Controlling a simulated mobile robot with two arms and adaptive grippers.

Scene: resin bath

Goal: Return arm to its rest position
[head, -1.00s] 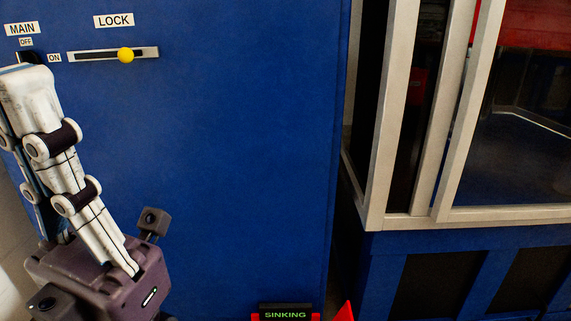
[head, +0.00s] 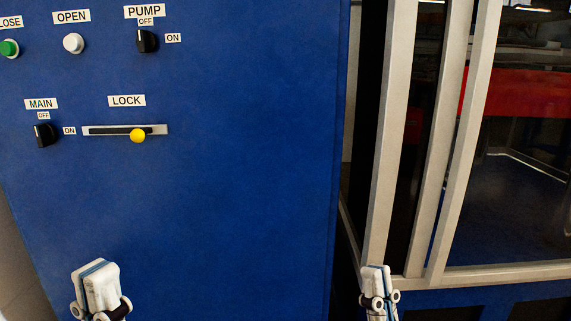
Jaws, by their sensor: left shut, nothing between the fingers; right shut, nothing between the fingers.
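My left gripper (head: 99,283) is at the bottom left of the head view, in front of the blue panel (head: 230,210) and below its controls. Its fingertips are together and it is empty. My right gripper (head: 376,279) is at the bottom edge, right of the panel's edge and in front of the glazed cabinet's frame. It is also shut and empty. Both point upward. The rest of both arms is out of frame. Neither gripper touches a control.
The panel carries a MAIN switch (head: 45,135), a LOCK slider with a yellow knob (head: 138,135), a PUMP switch (head: 147,40), a white OPEN button (head: 73,43) and a green button (head: 9,48). A glazed cabinet with a pale frame (head: 452,160) stands at right.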

